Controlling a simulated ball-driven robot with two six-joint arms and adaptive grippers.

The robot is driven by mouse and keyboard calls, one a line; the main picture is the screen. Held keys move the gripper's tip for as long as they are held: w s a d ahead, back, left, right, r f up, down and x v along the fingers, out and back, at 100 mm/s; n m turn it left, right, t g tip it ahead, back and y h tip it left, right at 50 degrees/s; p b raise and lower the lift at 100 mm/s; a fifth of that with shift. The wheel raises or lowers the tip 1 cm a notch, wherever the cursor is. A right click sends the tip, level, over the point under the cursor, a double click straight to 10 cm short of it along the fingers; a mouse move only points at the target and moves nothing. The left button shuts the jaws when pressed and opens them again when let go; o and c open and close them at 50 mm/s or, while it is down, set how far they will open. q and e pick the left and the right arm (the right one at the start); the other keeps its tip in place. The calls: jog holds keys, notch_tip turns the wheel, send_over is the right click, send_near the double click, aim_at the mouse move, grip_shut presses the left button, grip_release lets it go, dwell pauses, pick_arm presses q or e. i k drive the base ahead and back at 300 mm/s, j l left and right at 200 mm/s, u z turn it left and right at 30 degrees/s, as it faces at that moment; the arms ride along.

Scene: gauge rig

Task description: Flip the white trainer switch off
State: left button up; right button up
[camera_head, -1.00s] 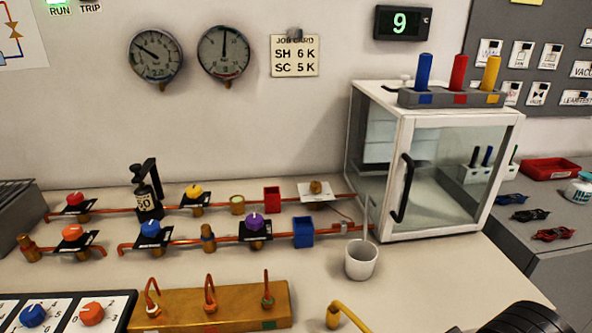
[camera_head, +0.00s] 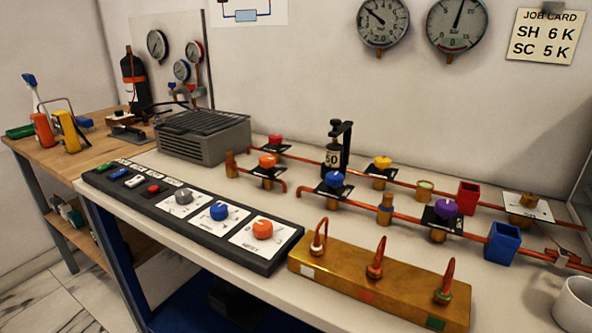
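The black control panel (camera_head: 172,208) lies along the front left edge of the bench. At its far left end sits a row of small switches: a green one (camera_head: 106,167), a blue one (camera_head: 118,173), a whitish one (camera_head: 134,181) and a red one (camera_head: 153,189). The whitish switch is too small to tell whether it is on or off. Grey, blue and orange knobs fill the nearer part of the panel. Neither of my grippers is in view.
A grey ribbed unit (camera_head: 203,136) stands behind the panel. A brass block (camera_head: 345,278) with copper hooks lies to its right. Copper pipes with coloured valves run behind the block. A wooden table (camera_head: 80,150) with tools stands at the far left.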

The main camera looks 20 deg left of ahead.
aim_at(139, 179)
jog(key=u, duration=1.25)
